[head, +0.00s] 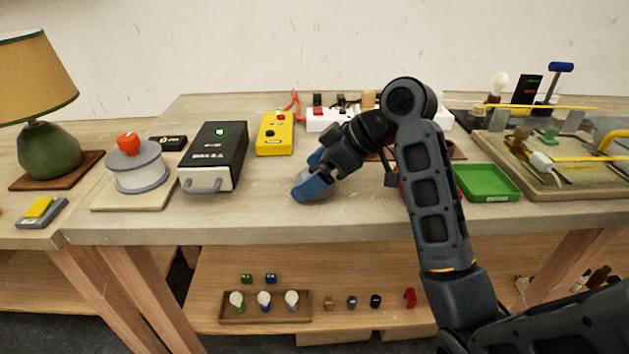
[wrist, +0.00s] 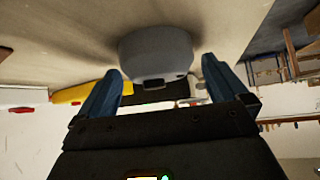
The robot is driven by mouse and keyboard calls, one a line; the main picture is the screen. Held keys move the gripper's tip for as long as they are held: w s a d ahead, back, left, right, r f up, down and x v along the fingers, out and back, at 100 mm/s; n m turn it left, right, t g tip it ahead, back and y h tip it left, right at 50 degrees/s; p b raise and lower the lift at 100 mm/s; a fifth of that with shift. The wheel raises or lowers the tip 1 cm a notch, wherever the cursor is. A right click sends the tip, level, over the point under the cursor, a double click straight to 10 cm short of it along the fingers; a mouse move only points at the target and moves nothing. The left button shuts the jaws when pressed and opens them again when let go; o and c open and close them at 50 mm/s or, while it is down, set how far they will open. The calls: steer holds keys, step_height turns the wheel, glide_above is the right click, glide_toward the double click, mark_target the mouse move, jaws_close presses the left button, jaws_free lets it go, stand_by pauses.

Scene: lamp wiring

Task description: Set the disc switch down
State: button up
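The disc switch is a grey round puck (wrist: 155,52) in the wrist view, with its flat side against the pale tabletop and a shadow around it. In the head view only a grey sliver of the disc switch (head: 319,195) shows behind the near blue finger. My gripper (head: 310,174) is low over the front middle of the table. Its two blue fingers stand spread on either side of the disc, also in the wrist view (wrist: 163,72). A small gap shows at the right finger there; at the left finger contact is hard to tell.
To the left are a black box (head: 213,157) with a green light and a yellow box (head: 275,133). A white power strip (head: 330,118) lies behind. A green tray (head: 487,183) is to the right. The table's front edge is close; the wood left of my gripper is clear.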

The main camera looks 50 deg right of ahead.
steer(key=shift+r, duration=0.1)
steer(key=c, duration=1.1)
